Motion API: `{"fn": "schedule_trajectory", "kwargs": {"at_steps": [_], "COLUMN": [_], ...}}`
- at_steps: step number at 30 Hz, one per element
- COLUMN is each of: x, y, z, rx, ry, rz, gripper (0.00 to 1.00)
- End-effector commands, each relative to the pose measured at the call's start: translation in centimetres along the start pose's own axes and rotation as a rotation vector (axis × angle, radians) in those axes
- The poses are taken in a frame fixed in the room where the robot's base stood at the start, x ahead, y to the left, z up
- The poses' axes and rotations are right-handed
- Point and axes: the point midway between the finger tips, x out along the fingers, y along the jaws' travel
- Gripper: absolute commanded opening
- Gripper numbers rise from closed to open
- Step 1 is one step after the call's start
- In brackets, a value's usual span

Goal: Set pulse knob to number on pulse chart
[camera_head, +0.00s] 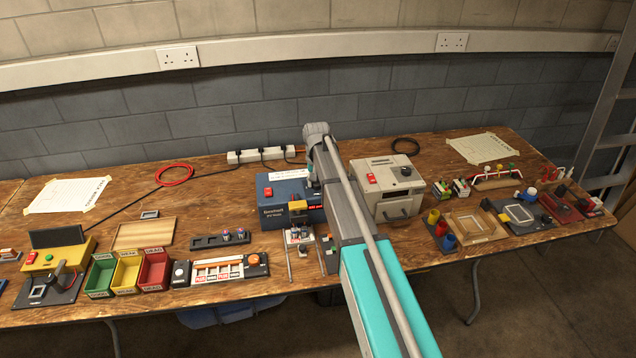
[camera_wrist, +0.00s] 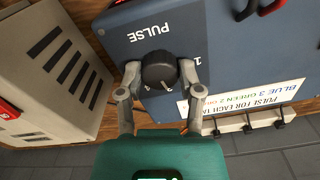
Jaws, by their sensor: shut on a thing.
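The pulse knob (camera_wrist: 159,66) is a dark round knob on the blue box (camera_wrist: 113,28) under the white word PULSE. My gripper (camera_wrist: 160,72) has one finger on either side of the knob and is shut on it. White marks show on the knob's lower face. A number 1 shows just right of the knob; the other numbers are hidden or too small to read. The pulse chart (camera_wrist: 250,93) is a white label on the box, reading "BLUE 3 GREEN 2", with the rest cut off. In the head view the blue box (camera_head: 272,213) stands left of my arm, which hides the knob.
A beige machine (camera_head: 400,205) stands close to the blue box; it also shows at left in the wrist view (camera_wrist: 40,85). A white power strip (camera_head: 258,155) lies behind. Small stands and a terminal rack (camera_head: 298,237) sit in front, with coloured bins (camera_head: 153,270) further left.

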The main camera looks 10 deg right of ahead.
Motion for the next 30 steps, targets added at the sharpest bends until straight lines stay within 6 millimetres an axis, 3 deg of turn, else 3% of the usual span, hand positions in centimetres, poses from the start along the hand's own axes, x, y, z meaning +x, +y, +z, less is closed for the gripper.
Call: {"fn": "schedule_trajectory", "kwargs": {"at_steps": [9, 24, 25, 30], "x": [0.01, 0.01, 0.01, 0.01], "y": [-0.05, -0.07, -0.07, -0.08], "z": [-0.01, -0.01, -0.01, -0.01], "rx": [0.149, 0.175, 0.175, 0.174], "ry": [0.000, 0.001, 0.001, 0.001], "rz": [0.000, 0.000, 0.000, 0.000], "gripper": [0.00, 0.00, 0.49, 0.81]}}
